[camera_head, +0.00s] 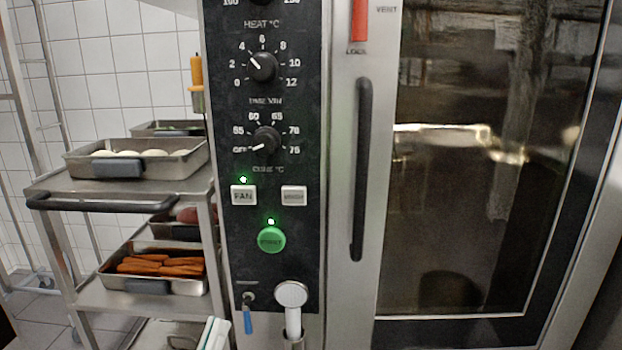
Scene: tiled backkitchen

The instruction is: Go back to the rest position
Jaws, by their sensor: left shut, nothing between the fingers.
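My right gripper is not in view.
The oven (345,280) with its dark glass door (470,230) and long handle (361,170) fills the right. A steel cart (130,297) stands at left with an upper tray (190,162) and a tray of carrots (160,265). A hand shower (291,294) hangs below the panel.

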